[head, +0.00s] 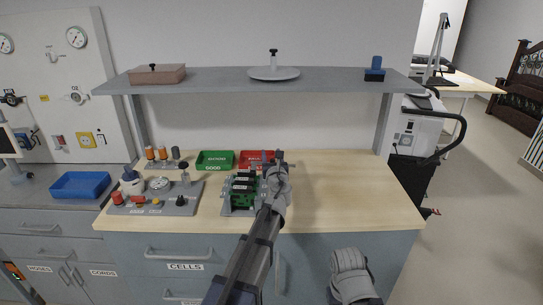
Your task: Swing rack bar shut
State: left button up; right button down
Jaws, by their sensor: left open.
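The rack (240,192) is a small grey frame holding several green boards, standing near the middle of the wooden bench top. My left gripper (281,160) is open, just right of and slightly beyond the rack, close to the red bin. My left wrist covers part of the rack's right side. I cannot make out the rack bar clearly, nor tell its angle or whether the gripper touches it. Only a link of my right arm shows at the bottom; its gripper is out of view.
A green bin (215,160) and a red bin (256,158) stand behind the rack. A grey fixture plate (152,208) with knobs and a gauge lies to the left. A shelf (330,80) spans above. The bench's right side (345,190) is clear.

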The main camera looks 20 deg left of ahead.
pick_arm(q)
grip_shut()
dwell(0.3)
jog(key=shift+s, duration=0.1)
dwell(1.0)
